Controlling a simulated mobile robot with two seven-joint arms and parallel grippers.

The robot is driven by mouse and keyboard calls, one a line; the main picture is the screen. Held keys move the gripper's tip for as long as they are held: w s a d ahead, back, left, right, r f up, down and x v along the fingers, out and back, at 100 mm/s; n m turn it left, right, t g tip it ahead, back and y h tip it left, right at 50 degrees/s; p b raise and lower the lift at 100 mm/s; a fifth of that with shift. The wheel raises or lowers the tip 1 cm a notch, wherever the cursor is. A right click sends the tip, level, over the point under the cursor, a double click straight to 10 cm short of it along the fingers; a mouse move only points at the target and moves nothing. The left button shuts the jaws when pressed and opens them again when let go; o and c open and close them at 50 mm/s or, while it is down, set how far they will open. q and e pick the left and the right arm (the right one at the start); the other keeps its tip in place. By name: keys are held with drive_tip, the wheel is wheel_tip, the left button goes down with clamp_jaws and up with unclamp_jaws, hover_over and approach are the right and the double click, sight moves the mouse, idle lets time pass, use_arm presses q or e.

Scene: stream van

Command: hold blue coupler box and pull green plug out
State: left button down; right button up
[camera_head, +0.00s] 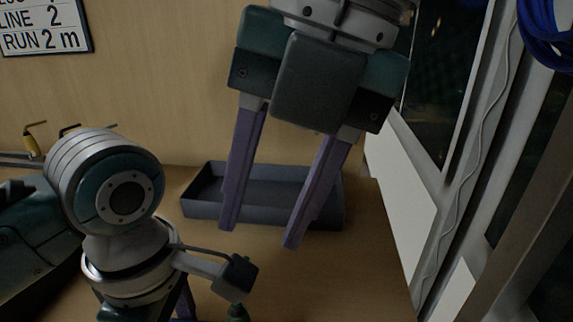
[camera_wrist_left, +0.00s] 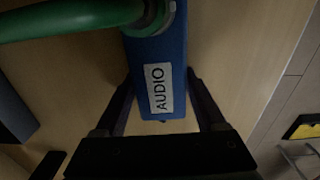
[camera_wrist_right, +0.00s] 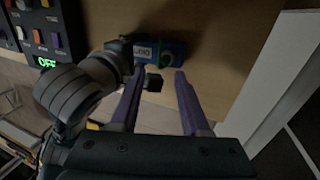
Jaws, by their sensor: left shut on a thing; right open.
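The blue coupler box (camera_wrist_left: 158,60) has a white AUDIO label in the left wrist view. My left gripper (camera_wrist_left: 160,98) is shut on it, with one finger along each side. The green plug (camera_wrist_left: 150,18) is at the top end of the box, and its thick green cable (camera_wrist_left: 65,18) runs left. In the head view my left arm hides the box, and only a bit of green (camera_head: 238,312) shows at the bottom edge. My right gripper (camera_head: 260,236) is open and empty above the table. In the right wrist view the blue box (camera_wrist_right: 170,48) lies beyond its fingers.
A dark grey tray (camera_head: 200,209) stands at the back of the wooden table, behind my right fingers. A white panel and window frame (camera_head: 400,190) bound the right side. A blue cable coil (camera_head: 548,38) hangs at the upper right. A control panel (camera_wrist_right: 40,35) shows in the right wrist view.

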sight(244, 309)
drive_tip(key=x, duration=0.9)
drive_tip(key=shift+a+f, duration=0.1)
drive_tip(key=shift+f, duration=0.15)
drive_tip(key=shift+c, duration=0.2)
clamp_jaws()
idle(1.6)
